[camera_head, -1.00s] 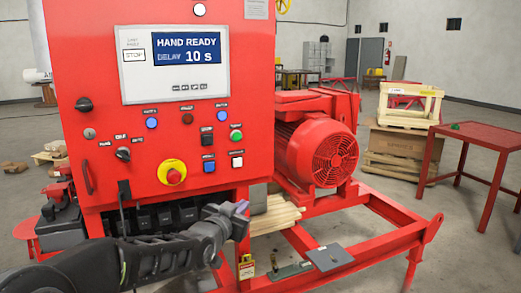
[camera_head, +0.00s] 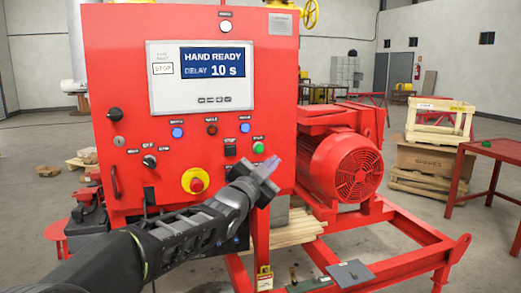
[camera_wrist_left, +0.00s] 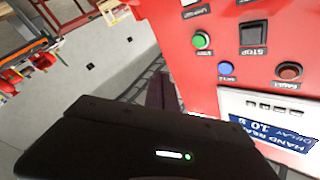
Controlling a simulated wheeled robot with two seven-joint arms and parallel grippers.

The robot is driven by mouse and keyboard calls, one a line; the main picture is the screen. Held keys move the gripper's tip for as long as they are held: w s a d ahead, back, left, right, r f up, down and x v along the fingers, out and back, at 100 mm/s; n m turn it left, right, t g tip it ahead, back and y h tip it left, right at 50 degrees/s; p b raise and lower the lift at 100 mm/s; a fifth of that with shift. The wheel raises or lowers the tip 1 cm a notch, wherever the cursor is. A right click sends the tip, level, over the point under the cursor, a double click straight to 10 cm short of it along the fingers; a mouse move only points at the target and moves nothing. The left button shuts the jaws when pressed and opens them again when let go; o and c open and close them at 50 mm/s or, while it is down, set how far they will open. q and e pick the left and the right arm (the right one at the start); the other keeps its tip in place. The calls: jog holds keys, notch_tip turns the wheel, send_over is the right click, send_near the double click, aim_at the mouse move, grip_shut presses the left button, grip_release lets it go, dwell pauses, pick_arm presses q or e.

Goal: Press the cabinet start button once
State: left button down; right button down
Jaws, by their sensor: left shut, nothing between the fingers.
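The red cabinet (camera_head: 120,70) carries a green start button (camera_head: 258,147) on the right side of its front, to the right of the black stop switch (camera_head: 230,147). In the left wrist view the picture is turned over, and the green button (camera_wrist_left: 201,40) shows beside the black stop switch (camera_wrist_left: 253,38). My left gripper (camera_head: 271,164) is shut and empty, just below and right of the green button in the head view. In the left wrist view its fingers (camera_wrist_left: 160,92) appear apart from the button. My right gripper is in neither view.
A display (camera_head: 212,65) reads HAND READY, DELAY 10 s. A red emergency stop on a yellow ring (camera_head: 195,181) sits lower left. My gripper and arm hide the lower buttons. A red motor (camera_head: 350,165) stands right of the cabinet, on a red frame (camera_head: 440,256).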

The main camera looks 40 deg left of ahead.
aim_at(259, 148)
pick_arm(q)
jog(key=shift+w+a+p, duration=0.8)
jog(key=shift+a+p, duration=0.3)
jog(key=shift+a, duration=0.1)
jog(key=shift+w+a+p, duration=0.85)
jog(key=shift+a+p, duration=0.25)
jog(key=shift+a, duration=0.1)
jog(key=shift+w+a+p, duration=0.8)
jog(key=shift+a+p, duration=0.3)
jog(key=shift+a, duration=0.1)
jog(key=shift+a, duration=0.1)
jog(key=shift+w+a, duration=0.25)
jog(key=shift+w+a, duration=0.2)
jog(key=shift+a, duration=0.15)
dwell(0.4)
jog(key=shift+s+d+f+b, duration=0.15)
jog(key=shift+s+d+b, duration=0.05)
jog(key=shift+d+b, duration=0.15)
jog(key=shift+s+d+b, duration=0.25)
jog(key=shift+d+b, duration=0.1)
